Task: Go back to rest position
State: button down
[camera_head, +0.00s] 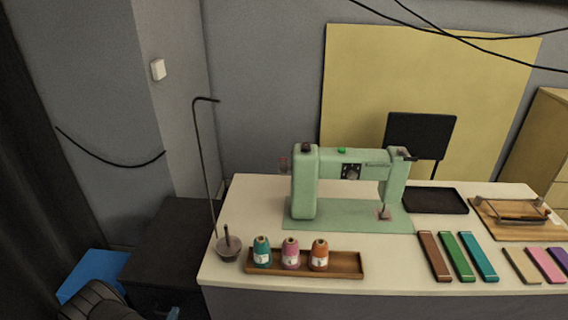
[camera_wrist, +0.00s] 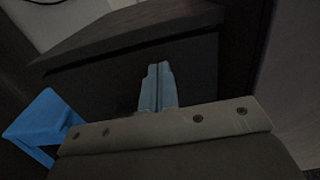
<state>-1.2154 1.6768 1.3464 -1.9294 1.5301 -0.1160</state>
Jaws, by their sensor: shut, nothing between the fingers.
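In the wrist view my gripper (camera_wrist: 158,82) points at a dark box-like block, with its two blue-grey fingers together and nothing between them. In the head view part of my arm shows at the bottom left, low and left of the table (camera_head: 240,204); a small blue piece at the bottom edge there may be my fingers, but I cannot tell. The gripper is away from everything on the table.
A dark block (camera_head: 172,250) stands left of the table, with a blue object (camera_head: 90,272) beside it. On the table are a green sewing machine (camera_head: 305,185), a wooden tray (camera_head: 345,266) with three thread spools, a thread stand (camera_head: 228,246) and several coloured strips (camera_head: 457,256).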

jog(key=shift+w, duration=3.15)
jog(key=shift+s, duration=0.15)
jog(key=s, duration=1.2)
jog(key=shift+s, duration=0.25)
send_near(182, 291)
jog(key=w, duration=0.7)
dwell(0.6)
